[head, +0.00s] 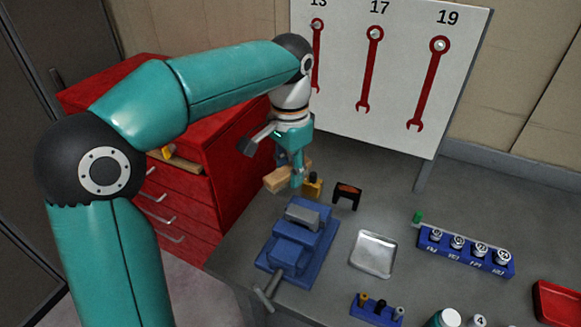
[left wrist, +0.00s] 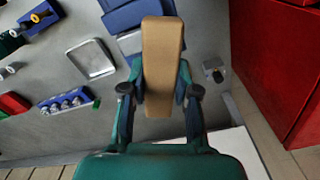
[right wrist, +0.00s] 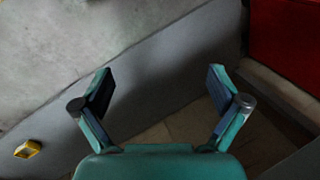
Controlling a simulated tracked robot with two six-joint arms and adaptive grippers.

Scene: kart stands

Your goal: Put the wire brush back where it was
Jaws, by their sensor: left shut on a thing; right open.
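My left gripper (head: 297,180) is shut on the wire brush (head: 277,179), a tan wooden block-like piece. It holds the brush above the bench, behind the blue vise. In the left wrist view the brush (left wrist: 162,62) lies lengthwise between the fingers of the left gripper (left wrist: 160,88); its bristles are not visible. My right gripper (right wrist: 160,82) is open and empty in its wrist view and out of the head view.
The blue vise (head: 290,252), a metal tray (head: 373,254) and a socket rail (head: 465,252) stand on the bench. A red drawer cabinet (head: 235,140) stands left; the wrench board (head: 395,70) is behind.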

